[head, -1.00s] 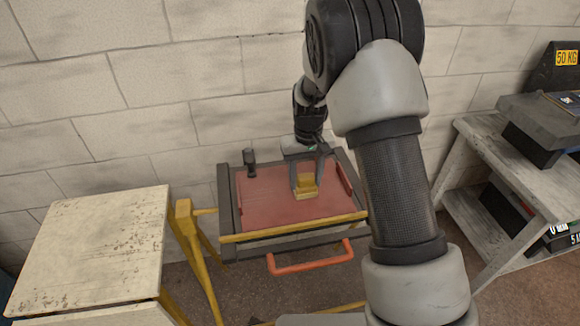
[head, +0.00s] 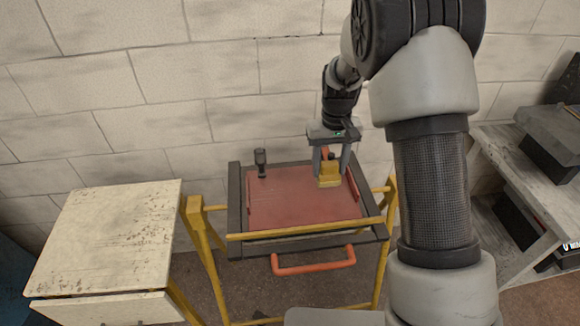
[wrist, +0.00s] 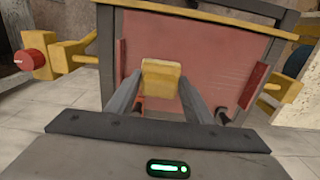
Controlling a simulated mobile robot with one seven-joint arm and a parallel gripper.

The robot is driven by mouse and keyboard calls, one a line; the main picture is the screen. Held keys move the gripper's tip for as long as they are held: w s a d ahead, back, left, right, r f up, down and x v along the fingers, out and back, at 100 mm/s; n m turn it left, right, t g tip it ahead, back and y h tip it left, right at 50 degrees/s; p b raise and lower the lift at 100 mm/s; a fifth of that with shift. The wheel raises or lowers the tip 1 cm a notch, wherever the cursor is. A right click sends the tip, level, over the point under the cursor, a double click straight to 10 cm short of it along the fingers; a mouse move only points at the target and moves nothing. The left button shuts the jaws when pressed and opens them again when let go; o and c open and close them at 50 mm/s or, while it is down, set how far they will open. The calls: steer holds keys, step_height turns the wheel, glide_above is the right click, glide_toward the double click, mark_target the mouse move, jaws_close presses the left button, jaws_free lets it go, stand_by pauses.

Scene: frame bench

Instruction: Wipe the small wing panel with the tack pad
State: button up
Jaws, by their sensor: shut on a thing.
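The small wing panel (head: 285,200) is a flat red sheet in a dark frame on a yellow stand. It also fills the middle of the wrist view (wrist: 205,50). The tack pad (head: 327,182) is a small yellow block at the panel's far right part; it shows between my fingers in the wrist view (wrist: 162,78). My gripper (head: 330,172) is shut on the pad from above, its fingers on either side. The pad is over the panel or on it; I cannot tell whether its underside touches.
A dark upright clamp (head: 261,163) stands at the panel's far left corner. An orange handle (head: 313,262) sticks out at the stand's front. A worn pale table (head: 105,240) is at left, a grey shelf (head: 505,165) at right. A block wall (head: 230,70) is close behind.

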steer(key=shift+r+p, duration=0.55)
steer(key=shift+r, duration=0.6)
